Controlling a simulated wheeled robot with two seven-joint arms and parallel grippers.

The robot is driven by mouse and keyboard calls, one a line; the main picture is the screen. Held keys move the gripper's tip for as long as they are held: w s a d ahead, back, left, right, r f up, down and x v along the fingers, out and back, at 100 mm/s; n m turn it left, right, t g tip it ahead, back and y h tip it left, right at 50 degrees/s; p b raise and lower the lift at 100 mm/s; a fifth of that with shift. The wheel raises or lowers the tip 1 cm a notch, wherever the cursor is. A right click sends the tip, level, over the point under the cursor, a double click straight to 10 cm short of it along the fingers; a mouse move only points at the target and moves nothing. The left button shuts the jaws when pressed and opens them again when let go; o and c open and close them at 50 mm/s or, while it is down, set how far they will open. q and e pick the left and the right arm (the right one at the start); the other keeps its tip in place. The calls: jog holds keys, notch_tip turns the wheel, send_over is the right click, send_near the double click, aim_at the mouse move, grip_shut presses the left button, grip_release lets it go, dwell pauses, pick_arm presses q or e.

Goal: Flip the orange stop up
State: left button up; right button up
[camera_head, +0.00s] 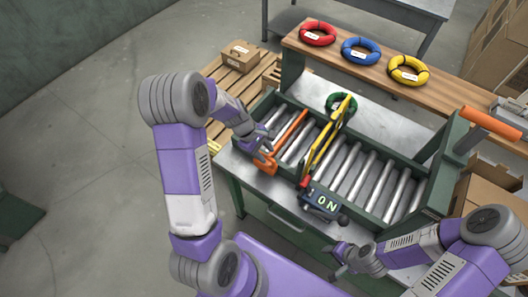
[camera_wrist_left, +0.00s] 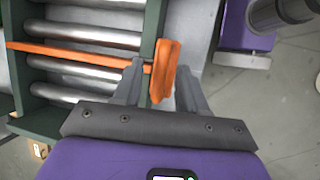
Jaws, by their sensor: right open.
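The orange stop (camera_head: 291,130) is a long bar lying low along the rollers at the left end of the roller bed. Its handle (camera_head: 265,164) sticks out past the near green rail. My left gripper (camera_head: 264,145) is at this handle. In the left wrist view the handle (camera_wrist_left: 164,70) stands between the two fingers of my left gripper (camera_wrist_left: 160,82), with gaps showing beside it, so the fingers look open around it. The thin orange bar (camera_wrist_left: 70,54) runs off to the left between rollers. My right gripper (camera_head: 342,252) is open and empty near the table's front edge.
A yellow bar (camera_head: 325,143) crosses the rollers to the right, with a green ring (camera_head: 341,103) at its far end and an "ON" box (camera_head: 325,200) near its front. Red (camera_head: 318,34), blue (camera_head: 361,51) and yellow (camera_head: 409,70) rings lie on the back shelf.

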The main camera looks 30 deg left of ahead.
pick_arm(q)
jog(key=p+v, duration=0.1)
jog(key=v, duration=0.6)
jog(key=shift+a+r, duration=0.15)
jog(key=shift+a, duration=0.05)
pick_arm(e)
jog(key=shift+r, duration=0.6)
